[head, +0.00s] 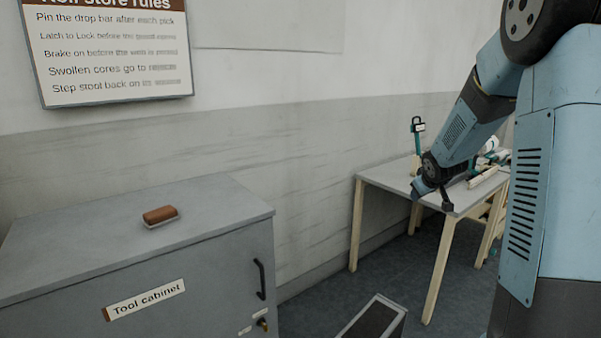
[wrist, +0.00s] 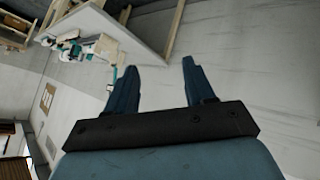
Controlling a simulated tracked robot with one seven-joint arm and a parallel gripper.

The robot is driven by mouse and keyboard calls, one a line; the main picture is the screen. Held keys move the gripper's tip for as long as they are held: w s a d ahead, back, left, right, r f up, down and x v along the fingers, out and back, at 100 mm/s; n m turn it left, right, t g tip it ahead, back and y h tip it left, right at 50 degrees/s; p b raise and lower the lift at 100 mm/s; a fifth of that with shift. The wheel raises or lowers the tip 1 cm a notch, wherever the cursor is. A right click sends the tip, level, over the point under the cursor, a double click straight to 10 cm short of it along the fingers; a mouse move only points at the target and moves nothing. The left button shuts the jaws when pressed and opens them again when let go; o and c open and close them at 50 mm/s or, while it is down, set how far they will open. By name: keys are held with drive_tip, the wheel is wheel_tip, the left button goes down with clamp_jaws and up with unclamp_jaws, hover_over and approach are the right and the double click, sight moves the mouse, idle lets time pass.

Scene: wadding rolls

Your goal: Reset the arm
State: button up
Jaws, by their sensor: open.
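My gripper (wrist: 157,80) is open in the wrist view, with its two dark blue fingers apart and nothing between them. In the head view my gripper (head: 432,195) hangs at the end of my bent light-blue arm, in front of the near edge of a small table. Whether it touches the table cannot be told from here.
The grey-topped table (head: 385,178) with pale wooden legs bears several tools. A grey tool cabinet (head: 190,270) stands at the left with a brown brush (head: 160,214) on top. A dark-topped box (head: 374,322) is on the floor. A rules sign (head: 110,55) hangs on the wall.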

drive_tip(key=s+a+r+m, duration=0.2)
drive_tip(key=s+a+r, duration=0.2)
drive_tip(key=s+r, duration=0.4)
drive_tip(key=s+a+r+g, duration=0.1)
drive_tip(key=s+a, duration=0.2)
drive_tip(key=s, duration=0.7)
drive_tip(key=s+a+r+m+g+y, duration=0.1)
drive_tip(key=s+a, duration=0.2)
drive_tip(key=s, duration=0.8)
drive_tip(key=s+a+r+m+g+y, duration=0.1)
drive_tip(key=s+a, duration=0.3)
drive_tip(key=s, duration=0.6)
drive_tip(key=shift+s, duration=0.15)
drive_tip(key=shift+c, duration=1.1)
drive_tip(key=shift+a, duration=0.1)
